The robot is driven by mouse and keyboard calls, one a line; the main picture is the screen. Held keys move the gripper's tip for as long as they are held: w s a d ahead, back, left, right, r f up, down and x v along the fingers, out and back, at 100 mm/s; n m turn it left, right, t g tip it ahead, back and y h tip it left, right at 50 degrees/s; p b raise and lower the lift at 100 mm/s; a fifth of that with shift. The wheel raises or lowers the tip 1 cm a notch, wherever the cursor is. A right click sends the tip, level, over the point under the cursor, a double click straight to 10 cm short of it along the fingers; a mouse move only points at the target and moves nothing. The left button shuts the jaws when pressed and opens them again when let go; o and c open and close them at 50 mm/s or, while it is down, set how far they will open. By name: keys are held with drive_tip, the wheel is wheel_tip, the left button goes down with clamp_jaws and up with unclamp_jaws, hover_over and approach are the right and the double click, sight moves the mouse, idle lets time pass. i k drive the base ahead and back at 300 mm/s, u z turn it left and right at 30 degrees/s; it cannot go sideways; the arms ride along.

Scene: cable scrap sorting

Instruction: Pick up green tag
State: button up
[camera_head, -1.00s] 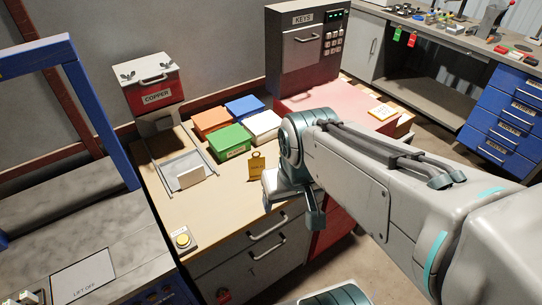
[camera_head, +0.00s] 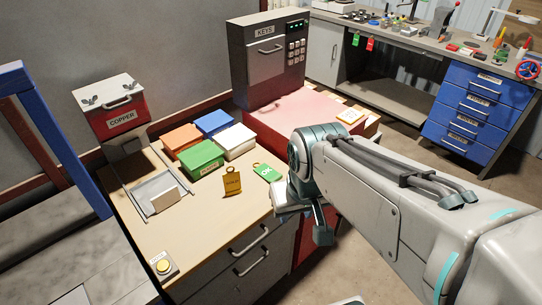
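A green tag (camera_head: 267,172) with a ring at its upper left lies on the tan counter (camera_head: 205,222), between the yellow tag and my arm. Another green tag (camera_head: 356,39) hangs from the front edge of the far workbench.
A yellow tag (camera_head: 232,182), green box (camera_head: 201,159), white box (camera_head: 235,141) and red COPPER box (camera_head: 118,121) are on the counter. The KEYS cabinet (camera_head: 265,60) stands behind. A red tag (camera_head: 370,44) hangs at the workbench (camera_head: 400,48). Floor is open between them.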

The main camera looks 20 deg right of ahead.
sight(266, 172)
drive_tip(key=u, duration=0.15)
drive_tip(key=k, duration=0.2)
drive_tip(key=z, duration=0.2)
drive_tip(key=i, duration=0.3)
drive_tip(key=k, duration=1.05)
drive_tip(key=z, duration=1)
drive_tip(key=i, duration=1.1)
drive_tip(key=u, duration=0.65)
drive_tip(key=i, duration=0.9)
drive_tip(key=u, duration=0.8)
